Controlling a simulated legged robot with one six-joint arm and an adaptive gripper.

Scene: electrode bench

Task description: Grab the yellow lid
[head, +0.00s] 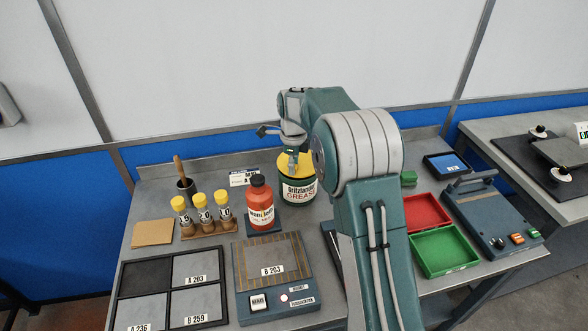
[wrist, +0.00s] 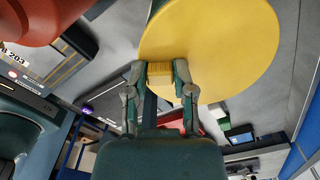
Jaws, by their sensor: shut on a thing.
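The yellow lid (head: 285,160) is on the green grease tub (head: 299,190) at the back middle of the bench. In the wrist view the lid (wrist: 225,45) is a large yellow disc with a ridged grip block on it. My gripper (wrist: 160,70) has one finger on each side of that block and is shut on it. In the head view my gripper (head: 292,165) comes down onto the lid from above, and my arm hides the lid's right side. I cannot tell whether the lid is seated on the tub or slightly raised.
A red bottle (head: 260,205) stands just left of the tub. A rack of yellow-capped vials (head: 203,220) is further left. A scale (head: 270,268) is in front. Red (head: 427,210) and green (head: 445,252) trays lie right of my arm. The wall is close behind.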

